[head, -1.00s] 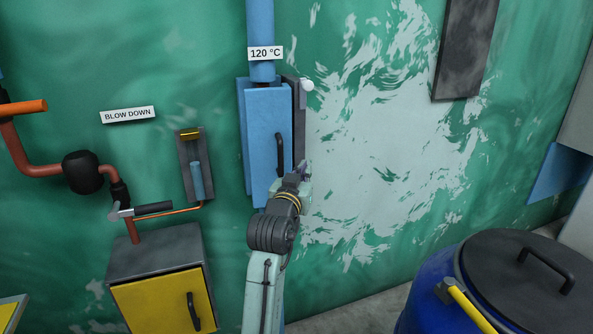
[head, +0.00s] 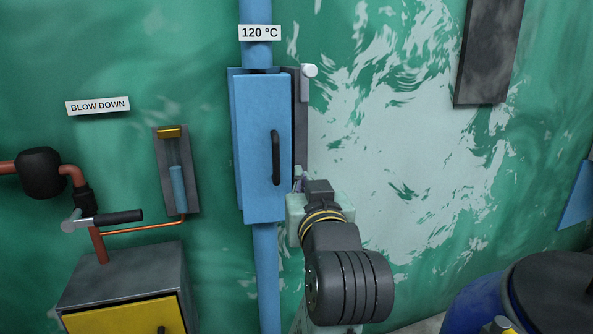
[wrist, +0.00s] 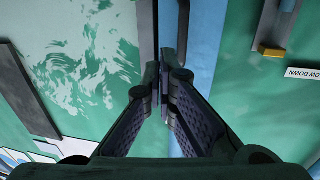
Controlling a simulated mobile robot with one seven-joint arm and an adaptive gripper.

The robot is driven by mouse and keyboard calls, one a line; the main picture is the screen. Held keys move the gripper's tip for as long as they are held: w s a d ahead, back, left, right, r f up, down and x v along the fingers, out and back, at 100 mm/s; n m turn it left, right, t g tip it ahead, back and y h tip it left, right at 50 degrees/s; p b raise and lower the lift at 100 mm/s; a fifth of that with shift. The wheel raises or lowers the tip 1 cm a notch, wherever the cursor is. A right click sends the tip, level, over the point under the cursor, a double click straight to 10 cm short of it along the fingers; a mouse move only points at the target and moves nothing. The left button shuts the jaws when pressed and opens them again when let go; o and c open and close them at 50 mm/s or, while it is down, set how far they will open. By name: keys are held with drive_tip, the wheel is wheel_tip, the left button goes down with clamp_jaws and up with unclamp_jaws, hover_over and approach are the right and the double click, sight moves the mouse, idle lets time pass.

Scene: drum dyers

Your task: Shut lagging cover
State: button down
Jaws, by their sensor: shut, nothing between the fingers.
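The lagging cover (head: 257,150) is a tall blue box door around the blue vertical pipe, under the "120 °C" label. It has a black upright bar handle (head: 276,157) near its right edge. A dark gap shows along its top and right side, so it looks slightly ajar. My gripper (head: 298,182) is at the cover's lower right edge, right of the handle; its tips are small and partly hidden by my wrist. In the wrist view my gripper (wrist: 165,100) has its fingers together and empty, close to the cover's edge. I cannot tell whether they touch it.
A grey plate with a white knob (head: 309,71) stands right of the cover. A blue drum (head: 470,305) is at lower right.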

sight(288, 151)
drive_tip(key=w+p, duration=0.1)
drive_tip(key=p, duration=0.2)
drive_tip(key=w+p, duration=0.1)
drive_tip(key=p, duration=0.3)
drive_tip(key=w+a+p, duration=0.1)
drive_tip(key=w+p, duration=0.1)
drive_tip(key=p, duration=0.2)
drive_tip(key=shift+w+r, duration=0.1)
drive_tip(key=shift+r, duration=0.3)
drive_tip(key=w, duration=0.3)
drive_tip(key=w+a+p, duration=0.1)
drive_tip(key=w, duration=0.2)
drive_tip(key=w+p, duration=0.1)
drive_tip(key=w, duration=0.2)
drive_tip(key=shift+a+f, duration=0.25)
drive_tip(key=shift+f, duration=0.05)
